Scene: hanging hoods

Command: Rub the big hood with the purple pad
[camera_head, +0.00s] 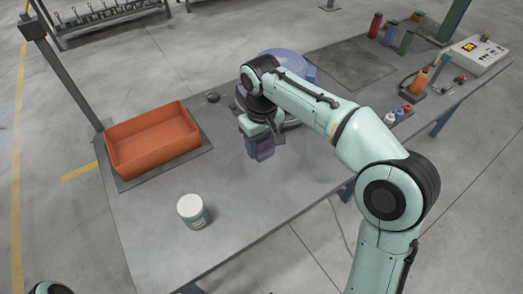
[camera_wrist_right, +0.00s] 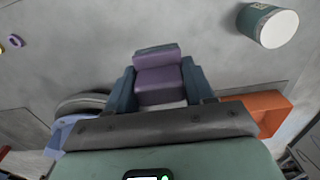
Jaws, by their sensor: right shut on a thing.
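My right gripper (camera_head: 258,146) is shut on the purple pad (camera_head: 265,153) and holds it pointing down over the middle of the grey table (camera_head: 240,190). In the right wrist view the purple pad (camera_wrist_right: 160,86) sits between the two dark blue-grey fingers of the gripper (camera_wrist_right: 164,92). I cannot tell whether the pad touches anything. A rounded pale blue thing (camera_head: 283,59) is partly hidden behind my right arm. I cannot tell whether it is the big hood, and no other hood shows clearly. My left gripper is not in view.
An orange bin (camera_head: 150,143) stands on a dark mat at the table's left. A white-lidded jar (camera_head: 192,211) stands near the front. Colored bottles (camera_head: 390,33), small capped bottles (camera_head: 399,113) and a control box (camera_head: 479,54) are at the right. The front middle is clear.

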